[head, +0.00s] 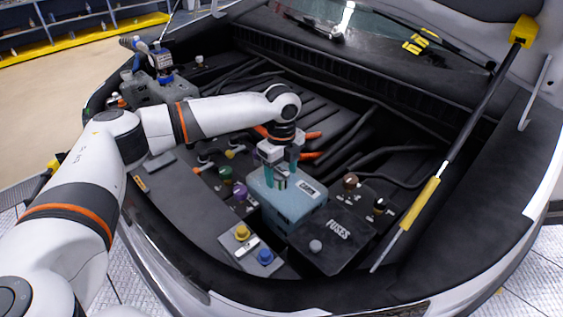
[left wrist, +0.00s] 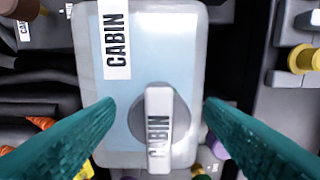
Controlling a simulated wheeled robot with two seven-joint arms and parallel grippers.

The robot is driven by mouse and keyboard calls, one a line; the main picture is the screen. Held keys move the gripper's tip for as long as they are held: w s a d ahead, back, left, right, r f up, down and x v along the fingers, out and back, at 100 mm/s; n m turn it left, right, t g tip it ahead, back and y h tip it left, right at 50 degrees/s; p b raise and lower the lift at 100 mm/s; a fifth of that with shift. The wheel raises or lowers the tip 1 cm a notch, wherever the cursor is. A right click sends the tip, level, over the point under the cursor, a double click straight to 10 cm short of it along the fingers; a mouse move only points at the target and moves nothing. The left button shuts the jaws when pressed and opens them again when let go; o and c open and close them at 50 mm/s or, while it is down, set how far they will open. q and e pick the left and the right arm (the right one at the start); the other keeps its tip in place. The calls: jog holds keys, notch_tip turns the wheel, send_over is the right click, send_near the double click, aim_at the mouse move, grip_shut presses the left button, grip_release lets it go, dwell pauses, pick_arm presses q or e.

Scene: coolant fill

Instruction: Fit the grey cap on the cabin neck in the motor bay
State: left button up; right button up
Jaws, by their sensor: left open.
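The cabin tank (head: 295,213) is a pale blue box with a CABIN label in the motor bay. In the left wrist view the tank (left wrist: 185,50) fills the middle. The grey cap (left wrist: 158,130), with a raised light bar marked CABIN, is at the tank's top, over where the neck would be. The neck itself is hidden, so I cannot tell whether the cap is seated. My left gripper (head: 281,179) points down over the tank. Its teal fingers (left wrist: 159,105) are open, one on each side of the cap, with gaps between. My right gripper is not in view.
The black fuse box (head: 332,232) stands right of the tank. Brown (head: 350,181) and black (head: 379,206) caps lie beyond it. Green (head: 225,172), purple (head: 240,191), yellow (head: 242,232) and blue (head: 265,256) caps are on the left. A bonnet strut (head: 420,205) rises at right.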

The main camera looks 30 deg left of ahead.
pick_arm(q)
jog(key=shift+c, duration=0.4)
jog(key=c, duration=0.9)
jog(key=shift+o, duration=1.2)
jog(key=shift+c, duration=0.6)
jog(key=shift+p, duration=0.75)
jog(key=shift+s+m+p, duration=0.1)
jog(key=shift+m+p, duration=1.4)
jog(key=shift+p, duration=0.05)
jog(key=shift+m+p, duration=0.35)
jog(key=shift+m, duration=0.05)
jog(key=shift+a+m+p, duration=0.1)
jog(key=shift+m+p, duration=0.75)
jog(key=shift+m, duration=0.25)
